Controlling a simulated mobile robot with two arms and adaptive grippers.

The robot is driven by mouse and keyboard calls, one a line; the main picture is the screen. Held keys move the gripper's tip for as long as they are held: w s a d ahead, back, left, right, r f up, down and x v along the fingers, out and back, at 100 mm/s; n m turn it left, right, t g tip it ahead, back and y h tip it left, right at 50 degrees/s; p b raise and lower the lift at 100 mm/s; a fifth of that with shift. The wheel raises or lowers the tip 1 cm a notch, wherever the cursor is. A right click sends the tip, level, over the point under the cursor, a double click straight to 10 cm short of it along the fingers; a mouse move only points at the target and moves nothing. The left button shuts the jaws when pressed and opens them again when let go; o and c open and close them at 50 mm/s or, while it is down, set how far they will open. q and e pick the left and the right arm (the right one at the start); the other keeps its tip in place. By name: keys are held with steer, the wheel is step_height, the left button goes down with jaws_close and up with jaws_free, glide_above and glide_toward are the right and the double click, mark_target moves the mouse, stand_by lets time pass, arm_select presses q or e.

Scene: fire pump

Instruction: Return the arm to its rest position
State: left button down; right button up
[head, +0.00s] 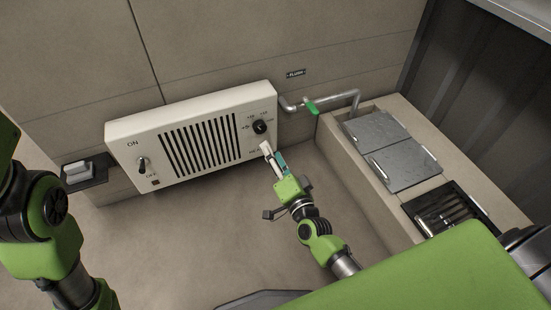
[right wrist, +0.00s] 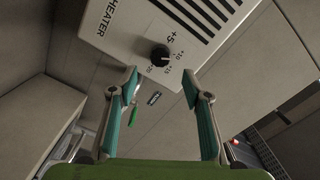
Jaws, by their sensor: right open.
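My right gripper (head: 273,160) is open and empty, just below the dial end of the white wall heater (head: 195,150). In the right wrist view its two teal-padded fingers (right wrist: 160,86) stand apart. The black heater dial (head: 260,127) shows beyond the fingertips in the right wrist view (right wrist: 159,55), with the fingers apart from it. My right arm reaches out from the lower right of the head view. My left arm shows at the left edge, but its gripper is not in view.
The heater has an ON/OFF switch (head: 142,165) at its left. A pipe with a green valve handle (head: 311,107) runs right of it to a counter (head: 340,150) with metal lids (head: 375,130). A small wall shelf (head: 84,176) is at left. Floor below the heater looks clear.

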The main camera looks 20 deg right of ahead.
steer(key=shift+s, duration=0.85)
